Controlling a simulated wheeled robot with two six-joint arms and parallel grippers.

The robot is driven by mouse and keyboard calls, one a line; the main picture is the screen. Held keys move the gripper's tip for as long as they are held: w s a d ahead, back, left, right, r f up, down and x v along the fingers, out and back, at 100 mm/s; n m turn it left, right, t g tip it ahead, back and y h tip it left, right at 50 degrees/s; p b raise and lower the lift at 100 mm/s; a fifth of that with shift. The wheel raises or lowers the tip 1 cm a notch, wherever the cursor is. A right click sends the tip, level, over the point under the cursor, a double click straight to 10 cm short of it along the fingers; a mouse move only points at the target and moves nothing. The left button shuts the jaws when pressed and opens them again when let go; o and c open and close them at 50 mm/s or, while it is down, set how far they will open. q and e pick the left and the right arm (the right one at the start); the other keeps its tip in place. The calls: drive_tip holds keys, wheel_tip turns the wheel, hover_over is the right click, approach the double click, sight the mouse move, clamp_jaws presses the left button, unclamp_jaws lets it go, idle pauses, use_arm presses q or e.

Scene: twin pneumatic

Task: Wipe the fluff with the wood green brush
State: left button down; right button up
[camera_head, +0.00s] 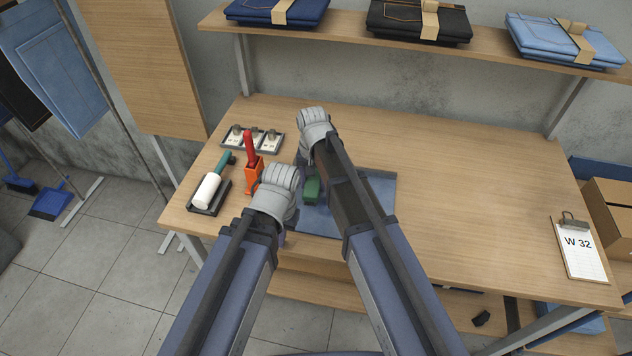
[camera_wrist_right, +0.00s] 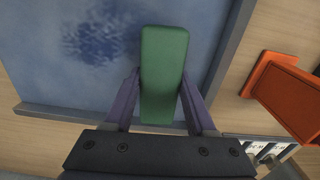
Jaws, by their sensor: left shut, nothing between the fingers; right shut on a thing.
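The green brush (camera_wrist_right: 163,75) is gripped between the two purple fingers of my right gripper (camera_wrist_right: 160,90). Its green end also shows in the head view (camera_head: 311,190), over the blue cloth (camera_head: 378,190). A dark, fuzzy blue patch, which looks like the fluff (camera_wrist_right: 92,40), lies on the cloth to the left of the brush in the wrist view. I cannot tell whether the brush touches the cloth. My left gripper (camera_head: 282,205) is shut and empty at the cloth's left side; its fingers are mostly hidden by the grey wrist.
An orange holder (camera_head: 254,172) with a red-handled tool stands left of the cloth. A white roller (camera_head: 207,190) lies in a dark tray at the left edge. A tray of small parts (camera_head: 252,138) sits behind. A clipboard (camera_head: 580,250) lies far right; the table between is clear.

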sight(324, 197)
drive_tip(key=shift+s+a, duration=0.35)
drive_tip(key=shift+s, duration=0.35)
drive_tip(key=shift+s+d+f, duration=0.1)
drive_tip(key=shift+s+d, duration=0.15)
drive_tip(key=shift+d, duration=0.5)
drive_tip(key=shift+s+d, duration=0.2)
drive_tip(key=shift+d, duration=0.7)
drive_tip(key=shift+c, duration=0.8)
drive_tip(key=shift+d, duration=0.1)
drive_tip(key=shift+s, duration=0.1)
drive_tip(key=shift+s+d, duration=0.2)
drive_tip(key=shift+d, duration=0.65)
drive_tip(key=shift+s+d, duration=0.15)
drive_tip(key=shift+d, duration=0.65)
